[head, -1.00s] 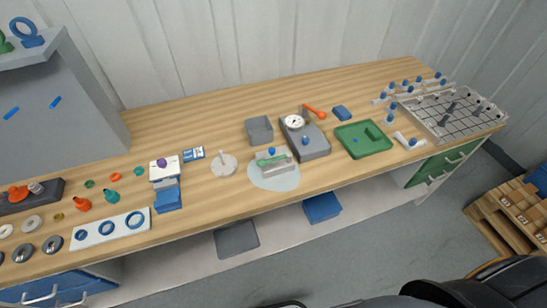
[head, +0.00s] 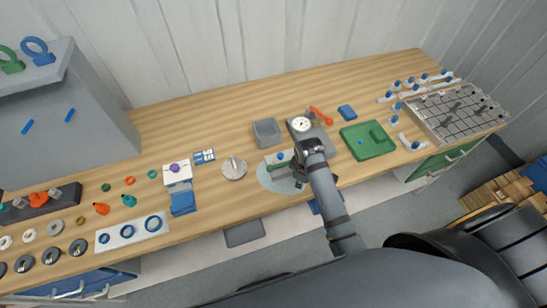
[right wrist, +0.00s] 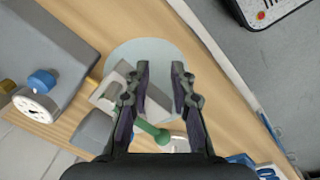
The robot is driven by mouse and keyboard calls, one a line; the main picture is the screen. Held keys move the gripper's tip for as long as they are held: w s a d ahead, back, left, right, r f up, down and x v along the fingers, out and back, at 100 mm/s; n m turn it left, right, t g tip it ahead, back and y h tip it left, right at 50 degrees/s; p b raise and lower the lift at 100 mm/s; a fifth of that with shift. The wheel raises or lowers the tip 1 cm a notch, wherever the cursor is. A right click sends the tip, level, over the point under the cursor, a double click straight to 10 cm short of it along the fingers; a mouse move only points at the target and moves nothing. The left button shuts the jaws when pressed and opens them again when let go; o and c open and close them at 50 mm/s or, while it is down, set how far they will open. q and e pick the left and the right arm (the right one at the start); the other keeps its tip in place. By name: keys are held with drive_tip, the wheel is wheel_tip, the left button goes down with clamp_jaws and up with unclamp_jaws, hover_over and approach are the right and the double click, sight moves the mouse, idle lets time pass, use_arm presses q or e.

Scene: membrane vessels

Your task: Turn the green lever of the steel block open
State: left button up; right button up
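The steel block (head: 271,159) sits on a pale round mat (head: 268,184) near the table's front edge, partly hidden by my right arm. Its green lever (head: 281,165) shows beside my right gripper (head: 299,178). My left gripper is not in view.
A grey box with a dial gauge (head: 300,124) stands just behind the block, with an orange handle (head: 321,115) beyond. A grey bin (head: 267,131), a steel disc with a post (head: 235,168) and a green tray (head: 368,141) are nearby.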

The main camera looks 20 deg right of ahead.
sight(276, 166)
drive_tip(key=w+a+r+n+g+p, duration=0.1)
drive_tip(key=w+a+r+n, duration=0.25)
drive_tip(key=r+n, duration=0.2)
drive_tip(key=w+a+r+n, duration=0.3)
drive_tip(key=w+r+n, duration=0.15)
drive_tip(key=r, duration=0.25)
drive_tip(key=shift+m+y, duration=0.3)
wheel_tip(276, 166, down, 11)
drive_tip(key=shift+r+p, duration=0.15)
drive_tip(key=shift+p, duration=1.1)
clamp_jaws()
drive_tip(key=shift+w, duration=0.1)
